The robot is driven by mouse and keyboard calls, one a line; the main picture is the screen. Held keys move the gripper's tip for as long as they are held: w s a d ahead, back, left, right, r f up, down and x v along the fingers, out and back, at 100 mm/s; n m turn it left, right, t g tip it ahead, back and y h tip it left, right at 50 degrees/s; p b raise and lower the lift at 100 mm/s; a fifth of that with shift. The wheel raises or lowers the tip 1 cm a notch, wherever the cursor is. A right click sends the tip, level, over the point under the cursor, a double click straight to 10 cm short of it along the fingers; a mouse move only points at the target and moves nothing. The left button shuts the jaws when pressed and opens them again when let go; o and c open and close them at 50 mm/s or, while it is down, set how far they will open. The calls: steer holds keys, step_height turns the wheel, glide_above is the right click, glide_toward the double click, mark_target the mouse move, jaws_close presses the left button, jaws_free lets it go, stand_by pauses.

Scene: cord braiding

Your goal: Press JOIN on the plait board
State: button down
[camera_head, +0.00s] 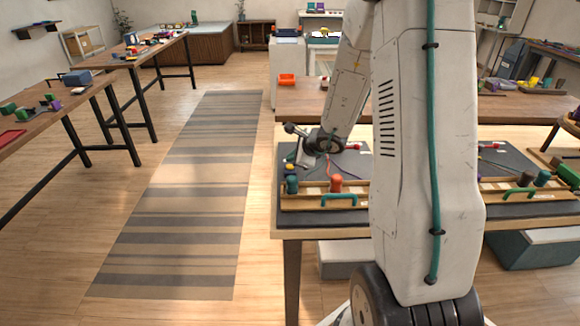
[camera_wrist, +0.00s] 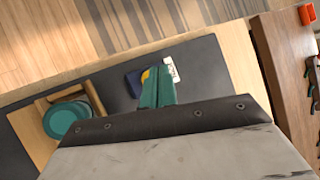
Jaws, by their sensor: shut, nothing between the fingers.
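The plait board shows in the head view as a dark mat (camera_head: 348,217) on the table, with a wooden frame (camera_head: 300,203) along its front. My gripper (camera_head: 300,167) is over the board's left part. In the wrist view its teal fingers (camera_wrist: 158,86) are shut and empty. Just past the fingertips lie a dark blue block (camera_wrist: 134,82), a yellow round part (camera_wrist: 146,76) partly hidden by the fingers, and a small white label (camera_wrist: 171,70). I cannot read JOIN on any of them, nor tell whether the fingers touch them.
A teal spool (camera_head: 292,185) and an orange spool (camera_head: 336,183) stand at the frame, beside a teal handle (camera_head: 338,198). A second board's frame (camera_head: 500,190) lies to the right. An orange bin (camera_head: 287,79) is on the table behind. A striped rug (camera_head: 190,190) covers the floor at left.

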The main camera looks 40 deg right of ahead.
mark_target(292, 167)
steer(key=shift+r, duration=2.5)
